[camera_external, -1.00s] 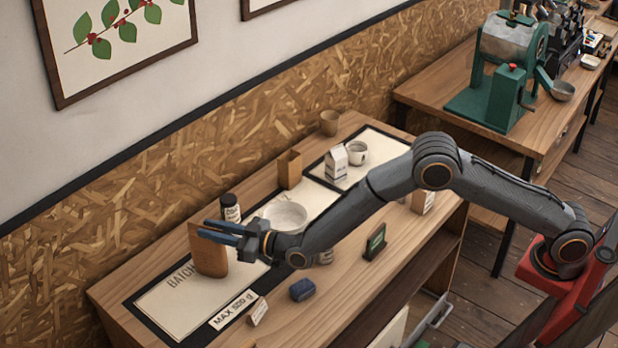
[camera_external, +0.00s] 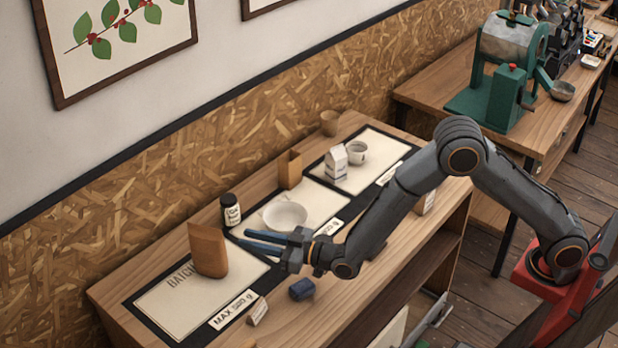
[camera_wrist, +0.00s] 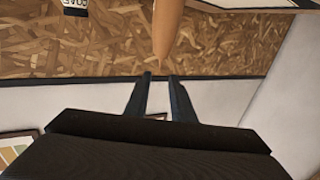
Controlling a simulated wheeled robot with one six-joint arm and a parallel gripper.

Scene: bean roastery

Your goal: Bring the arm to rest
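My gripper (camera_external: 262,242) is over the front part of the counter in the outside view, its two blue fingers pointing left. In the wrist view the fingers (camera_wrist: 160,78) are apart with nothing between them. A brown paper bag (camera_external: 208,250) stands on the left mat, just left of the fingertips and apart from them. The bag (camera_wrist: 170,25) also shows beyond the fingers in the wrist view. My arm is bent, with its elbow raised over the counter's right part.
A white bowl (camera_external: 285,215) and a dark labelled jar (camera_external: 231,210) stand behind my gripper. A blue block (camera_external: 302,289) and a small sign (camera_external: 257,311) lie near the front. A milk carton (camera_external: 336,162) and a cup (camera_external: 357,152) stand farther back. A green roaster (camera_external: 508,80) stands on another table.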

